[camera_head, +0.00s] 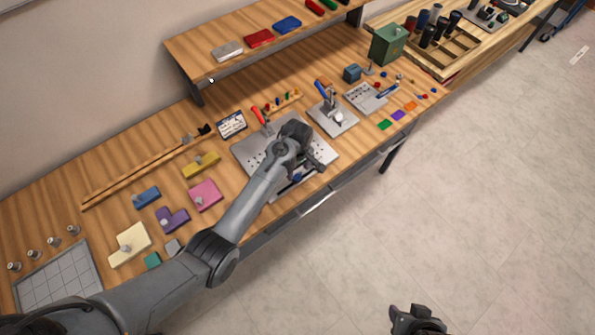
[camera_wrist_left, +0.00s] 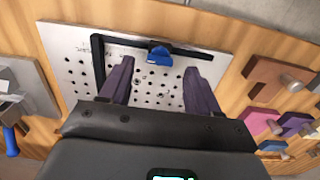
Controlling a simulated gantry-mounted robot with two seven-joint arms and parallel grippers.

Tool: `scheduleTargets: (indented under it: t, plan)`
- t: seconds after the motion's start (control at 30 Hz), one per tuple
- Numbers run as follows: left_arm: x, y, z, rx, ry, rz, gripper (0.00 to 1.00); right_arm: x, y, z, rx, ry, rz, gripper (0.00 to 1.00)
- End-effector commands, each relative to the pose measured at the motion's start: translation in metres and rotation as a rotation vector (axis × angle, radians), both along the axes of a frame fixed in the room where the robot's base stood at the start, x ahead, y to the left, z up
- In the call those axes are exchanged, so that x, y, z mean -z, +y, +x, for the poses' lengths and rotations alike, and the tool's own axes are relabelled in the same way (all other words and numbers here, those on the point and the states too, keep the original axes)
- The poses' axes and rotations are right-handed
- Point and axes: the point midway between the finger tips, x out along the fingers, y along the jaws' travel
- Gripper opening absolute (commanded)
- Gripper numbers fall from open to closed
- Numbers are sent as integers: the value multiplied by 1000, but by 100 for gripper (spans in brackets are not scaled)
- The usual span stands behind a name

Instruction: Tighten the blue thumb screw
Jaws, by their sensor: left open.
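The blue thumb screw (camera_wrist_left: 159,55) sits on a black bar (camera_wrist_left: 190,52) on a perforated metal plate (camera_wrist_left: 65,50) in the left wrist view. My left gripper (camera_wrist_left: 158,68) is open, with its two dark purple fingers spread. The screw appears between and just beyond the fingertips, with no visible contact. In the head view my left gripper (camera_head: 316,160) is over the perforated plate (camera_head: 248,152) and hides part of it. A dark part at the bottom edge seems to be my right gripper (camera_head: 416,320), away from the bench; its jaws are unclear.
A toggle-clamp fixture (camera_head: 335,118) stands just right of the plate. Pink (camera_head: 206,195), yellow (camera_head: 201,165) and purple (camera_head: 172,219) blocks lie to its left. A raised shelf (camera_head: 205,65) runs behind. The floor in front is clear.

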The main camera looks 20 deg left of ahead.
Motion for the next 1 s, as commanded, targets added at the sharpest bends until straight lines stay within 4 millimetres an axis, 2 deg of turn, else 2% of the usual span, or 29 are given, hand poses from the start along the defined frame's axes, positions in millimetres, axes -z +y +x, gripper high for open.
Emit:
scheduleTargets:
  t: [0.2,0.6,0.93,1.0]
  plan:
    - [20,0,0,0,2,1,62,2,-1,0,-2,0,-4,48]
    - [24,0,0,0,-1,1,60,2,0,0,3,0,3,48]
    - [24,0,0,0,-1,1,10,2,2,0,6,1,8,48]
    - [24,0,0,0,0,0,6,2,2,0,6,1,8,48]
